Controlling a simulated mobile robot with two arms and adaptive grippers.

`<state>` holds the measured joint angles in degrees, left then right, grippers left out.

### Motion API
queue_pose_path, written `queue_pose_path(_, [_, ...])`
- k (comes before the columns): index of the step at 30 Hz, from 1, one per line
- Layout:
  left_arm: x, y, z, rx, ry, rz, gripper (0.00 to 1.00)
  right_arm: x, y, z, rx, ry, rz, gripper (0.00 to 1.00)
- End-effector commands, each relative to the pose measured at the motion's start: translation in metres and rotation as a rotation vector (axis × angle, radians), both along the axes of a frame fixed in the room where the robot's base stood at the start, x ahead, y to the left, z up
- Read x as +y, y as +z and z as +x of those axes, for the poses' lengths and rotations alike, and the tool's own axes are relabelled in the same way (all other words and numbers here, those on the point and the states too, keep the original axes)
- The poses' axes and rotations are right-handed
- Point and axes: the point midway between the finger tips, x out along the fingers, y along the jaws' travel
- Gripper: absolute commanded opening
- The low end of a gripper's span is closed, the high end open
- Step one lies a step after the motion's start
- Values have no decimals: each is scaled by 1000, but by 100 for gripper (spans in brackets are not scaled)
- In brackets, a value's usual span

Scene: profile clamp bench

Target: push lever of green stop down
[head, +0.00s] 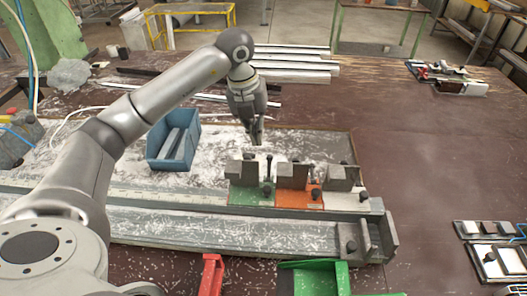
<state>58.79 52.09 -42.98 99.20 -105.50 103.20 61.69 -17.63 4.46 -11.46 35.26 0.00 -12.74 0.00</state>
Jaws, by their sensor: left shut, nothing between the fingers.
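The green stop (243,195) sits on the long metal profile bench, with a grey block on its green base. A dark upright lever (268,167) with a knob below it stands at the block's right side. My left gripper (258,142) is shut and empty, pointing down above and behind the green stop, apparently apart from the lever. The picture is too small to show the exact gap. My right gripper is not in view.
An orange stop (301,196) stands close on the right, then a grey stop (345,184). A blue bin (174,145) stands left of the gripper. Metal profiles (295,65) lie behind. A red part (212,275) and a green tray (313,266) are in front.

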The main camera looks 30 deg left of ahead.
Motion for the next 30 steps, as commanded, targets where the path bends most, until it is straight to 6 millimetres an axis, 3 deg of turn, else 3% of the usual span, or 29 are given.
queue_pose_path(5, [-3,-18,2,6,-2,-1,0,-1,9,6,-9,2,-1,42])
queue_pose_path(18, [-11,-87,11,4,0,-1,0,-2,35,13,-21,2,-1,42])
queue_pose_path(30, [-11,-98,13,1,-1,0,0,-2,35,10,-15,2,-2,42])
